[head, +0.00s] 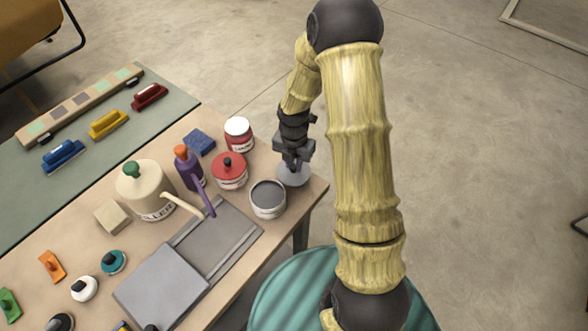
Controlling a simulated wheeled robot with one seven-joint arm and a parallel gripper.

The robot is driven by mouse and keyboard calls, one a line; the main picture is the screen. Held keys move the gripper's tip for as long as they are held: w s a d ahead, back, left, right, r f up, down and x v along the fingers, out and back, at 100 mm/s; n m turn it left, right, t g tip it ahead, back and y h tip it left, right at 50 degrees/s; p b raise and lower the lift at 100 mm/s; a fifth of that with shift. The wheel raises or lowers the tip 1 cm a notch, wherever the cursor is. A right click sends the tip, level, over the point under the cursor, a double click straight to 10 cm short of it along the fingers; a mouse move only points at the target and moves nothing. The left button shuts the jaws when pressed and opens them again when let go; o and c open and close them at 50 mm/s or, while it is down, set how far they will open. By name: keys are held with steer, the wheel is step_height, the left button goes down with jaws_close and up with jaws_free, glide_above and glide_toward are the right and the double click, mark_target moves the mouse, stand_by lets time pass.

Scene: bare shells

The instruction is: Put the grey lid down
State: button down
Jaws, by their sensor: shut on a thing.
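The grey lid (293,177) is a pale grey disc at the table's right corner. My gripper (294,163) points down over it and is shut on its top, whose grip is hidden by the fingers. I cannot tell whether the lid touches the table or hangs just above it. An open pot (267,205) with dark grey contents stands just left of and nearer than the lid.
A pot with a red lid (229,168) and a red jar with a white lid (239,131) stand left of my gripper. A purple bottle (188,167), a cream can (147,190) and a grey tray (215,240) are further left. The table edge is close to the lid.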

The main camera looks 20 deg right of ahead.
mark_target(294, 165)
steer(key=shift+f, duration=1.9)
steer(key=c, duration=1.3)
jaws_free()
steer(key=shift+f, duration=0.1)
step_height(294, 165, up, 12)
steer(key=shift+r+b, duration=0.15)
steer(key=shift+b, duration=0.25)
